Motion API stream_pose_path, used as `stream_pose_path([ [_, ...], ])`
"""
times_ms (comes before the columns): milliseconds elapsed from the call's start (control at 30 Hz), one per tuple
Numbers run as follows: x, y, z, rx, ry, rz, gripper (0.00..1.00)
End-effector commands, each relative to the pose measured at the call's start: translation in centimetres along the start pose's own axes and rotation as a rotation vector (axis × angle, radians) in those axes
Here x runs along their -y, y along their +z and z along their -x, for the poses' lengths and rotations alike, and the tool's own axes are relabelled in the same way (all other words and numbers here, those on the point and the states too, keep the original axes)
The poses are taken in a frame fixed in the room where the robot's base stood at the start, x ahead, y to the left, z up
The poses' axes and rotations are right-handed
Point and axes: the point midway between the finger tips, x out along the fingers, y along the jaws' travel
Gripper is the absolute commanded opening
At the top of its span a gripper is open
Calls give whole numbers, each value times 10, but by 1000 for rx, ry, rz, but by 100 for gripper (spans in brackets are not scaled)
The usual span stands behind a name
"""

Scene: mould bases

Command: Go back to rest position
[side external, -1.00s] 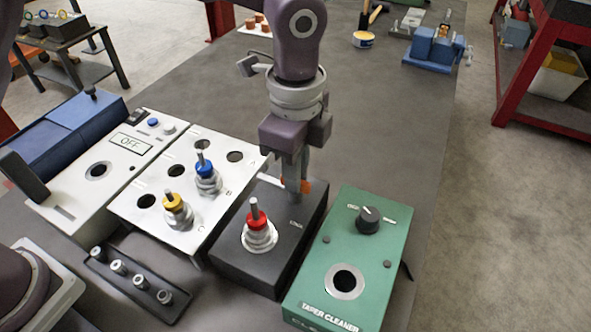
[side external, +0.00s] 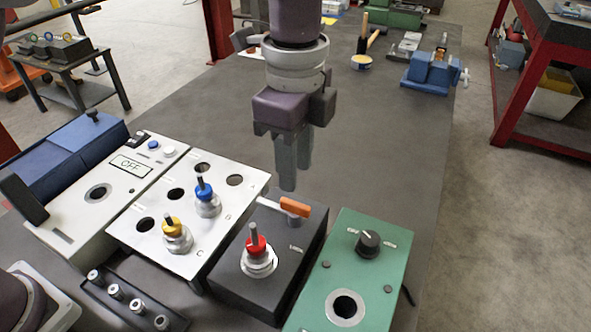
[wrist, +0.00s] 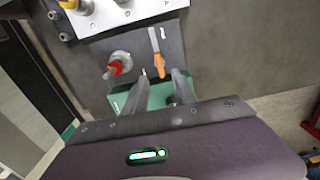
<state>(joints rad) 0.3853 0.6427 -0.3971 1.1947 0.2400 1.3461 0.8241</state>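My gripper (side external: 292,188) hangs above and behind the black box (side external: 235,262), pointing down. Its fingers are apart with nothing between them; the gap also shows in the wrist view (wrist: 161,72). The orange-handled lever (side external: 294,206) on the black box is below the fingertips and clear of them. A tool holder with a red ring (side external: 256,246) stands upright in the same box. The lever (wrist: 158,62) and the red-ringed holder (wrist: 119,65) also show in the wrist view.
A green taper cleaner box (side external: 331,280) stands right of the black box. Left are a white rack (side external: 185,215) with yellow- and blue-ringed holders, and a white unit (side external: 85,205) with a small display. A blue vise (side external: 430,72) stands far back.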

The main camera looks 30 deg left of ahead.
Motion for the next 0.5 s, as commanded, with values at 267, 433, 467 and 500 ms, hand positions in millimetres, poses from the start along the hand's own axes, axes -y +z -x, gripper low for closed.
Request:
stream_pose_path([
  [267, 0, 0, 0, 0, 0, 1, 33],
  [433, -12, 44, 36, 4, -79, 176, 33],
  [467, -19, 61, 48, 2, -109, 249, 33],
  [500, -32, 86, 62, -6, -149, 363, 33],
])
